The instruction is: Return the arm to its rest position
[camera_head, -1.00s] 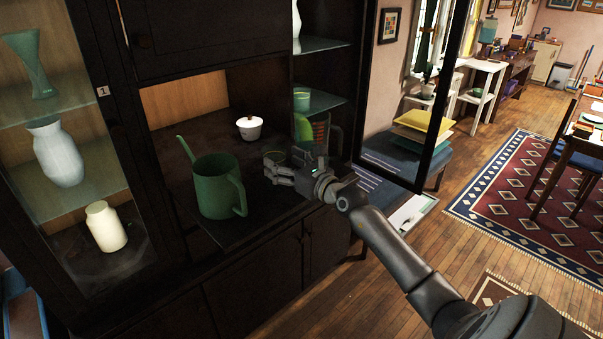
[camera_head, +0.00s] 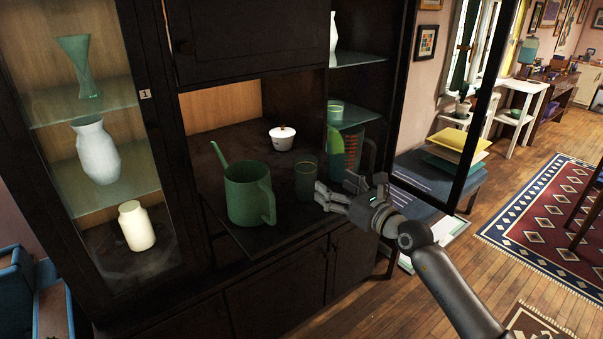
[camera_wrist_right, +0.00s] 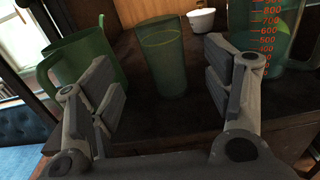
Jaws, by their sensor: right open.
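My right gripper (camera_head: 338,196) is open and empty at the front edge of the cabinet's middle shelf (camera_head: 285,235). A green translucent cup (camera_head: 306,180) stands upright on the shelf just beyond its fingertips. In the right wrist view the same cup (camera_wrist_right: 163,60) stands beyond the gap between the open fingers (camera_wrist_right: 165,95), not gripped. My right arm reaches in from the bottom right. My left gripper is not in view.
A green watering can (camera_head: 248,195) stands left of the cup, a measuring jug (camera_head: 348,150) right of it, and a white lidded bowl (camera_head: 282,138) behind. An open cabinet door (camera_head: 470,130) stands upright right of the arm. Glass shelves at left hold vases (camera_head: 97,152).

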